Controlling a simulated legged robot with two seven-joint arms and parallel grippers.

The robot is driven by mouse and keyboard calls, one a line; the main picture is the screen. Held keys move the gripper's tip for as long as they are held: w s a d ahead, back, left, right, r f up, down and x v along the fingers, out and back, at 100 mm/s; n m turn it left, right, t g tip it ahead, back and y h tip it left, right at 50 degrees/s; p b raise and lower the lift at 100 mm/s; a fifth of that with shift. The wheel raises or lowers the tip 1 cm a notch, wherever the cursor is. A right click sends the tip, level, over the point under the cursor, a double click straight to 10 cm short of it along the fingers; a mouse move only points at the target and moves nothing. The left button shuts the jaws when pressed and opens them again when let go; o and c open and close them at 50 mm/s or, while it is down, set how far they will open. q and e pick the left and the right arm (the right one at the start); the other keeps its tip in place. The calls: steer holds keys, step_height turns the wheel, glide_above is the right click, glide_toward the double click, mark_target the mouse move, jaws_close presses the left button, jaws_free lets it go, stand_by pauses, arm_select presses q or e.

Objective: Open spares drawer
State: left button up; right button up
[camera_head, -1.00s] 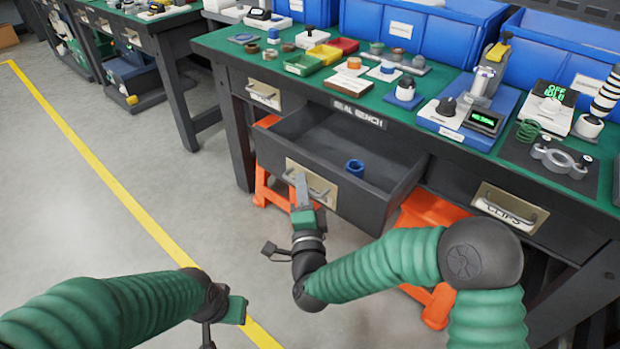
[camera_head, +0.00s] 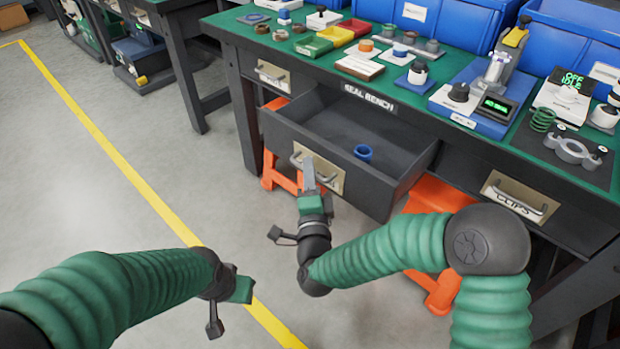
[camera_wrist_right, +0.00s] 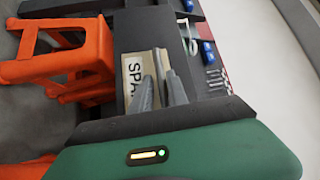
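The spares drawer (camera_head: 290,148) stands pulled well out of the bench, and its inside shows. Its front carries a metal handle (camera_head: 333,180) on a pale label plate, which reads "SPA…" in the right wrist view (camera_wrist_right: 131,75). A blue ring (camera_head: 363,153) lies inside the drawer. My right gripper (camera_head: 309,174) is at the handle. In the right wrist view its fingers (camera_wrist_right: 160,88) lie close on both sides of the handle bar. My left gripper (camera_head: 243,289) hangs over the floor at the lower left, away from the bench; its fingers cannot be made out.
The bench top (camera_head: 330,72) holds small trays, parts and a tester (camera_head: 495,105). A closed clips drawer (camera_head: 515,200) is to the right, and another closed drawer (camera_head: 272,75) to the left. Orange stools (camera_head: 430,195) stand under the bench. The floor on the left is clear.

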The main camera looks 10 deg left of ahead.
steer(key=v, duration=1.6)
steer(key=shift+s+p, duration=0.3)
steer(key=shift+s, duration=0.1)
steer(key=shift+f, duration=0.1)
